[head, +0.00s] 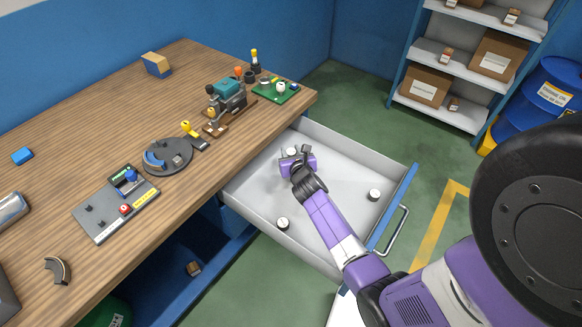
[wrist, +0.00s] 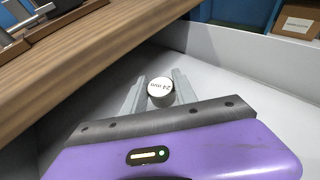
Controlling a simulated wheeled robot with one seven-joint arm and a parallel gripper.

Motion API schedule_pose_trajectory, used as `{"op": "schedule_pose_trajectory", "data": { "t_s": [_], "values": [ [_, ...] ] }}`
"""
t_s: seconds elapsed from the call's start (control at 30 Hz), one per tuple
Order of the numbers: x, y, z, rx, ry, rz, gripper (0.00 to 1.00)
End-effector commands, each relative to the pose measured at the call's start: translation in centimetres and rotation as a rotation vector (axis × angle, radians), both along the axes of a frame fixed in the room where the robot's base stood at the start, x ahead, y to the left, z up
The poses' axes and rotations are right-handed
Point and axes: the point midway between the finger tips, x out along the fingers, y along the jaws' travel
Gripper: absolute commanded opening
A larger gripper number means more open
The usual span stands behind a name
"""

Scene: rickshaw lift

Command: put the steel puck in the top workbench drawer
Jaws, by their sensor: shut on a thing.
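The top workbench drawer (head: 330,185) is pulled wide open, with pale grey inside and a blue front. My gripper (head: 290,156) is inside it, near the back end close to the bench. It is shut on a small steel puck (wrist: 160,88) with a white labelled top, which sits upright between the two fingers in the wrist view. The puck also shows in the head view (head: 291,151). Whether it touches the drawer floor I cannot tell. Two similar pucks stand on the drawer floor, one at the near left (head: 282,224) and one by the front (head: 374,195).
The wooden workbench (head: 110,100) runs along the left, its edge overhanging close to my gripper. It carries a teal-topped vise (head: 226,92), a round grey plate (head: 167,157) and a control panel (head: 115,205). Shelving (head: 450,75) and a blue drum (head: 545,95) stand at the back right.

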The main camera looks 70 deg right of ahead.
Motion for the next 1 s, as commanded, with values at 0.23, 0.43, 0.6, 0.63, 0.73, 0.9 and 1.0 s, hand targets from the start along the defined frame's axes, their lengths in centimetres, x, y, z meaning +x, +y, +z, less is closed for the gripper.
{"op": "schedule_pose_trajectory", "data": {
  "t_s": [0.23,0.43,0.6,0.63,0.73,0.9,1.0],
  "values": [
    [0.1,-0.1,-1.9,-0.002,-0.003,0.000,0.00],
    [0.0,-0.1,-4.6,-0.001,0.000,0.000,0.00],
    [0.0,-0.1,-6.1,-0.001,-0.002,0.000,0.00],
    [0.1,-0.1,-6.0,-0.001,-0.002,0.001,0.00],
    [0.1,0.0,-5.8,-0.001,-0.002,0.001,0.00],
    [0.1,0.0,-6.0,-0.001,-0.002,0.001,0.00],
    [0.0,0.0,-6.2,-0.001,-0.001,0.001,0.40]
  ]
}}
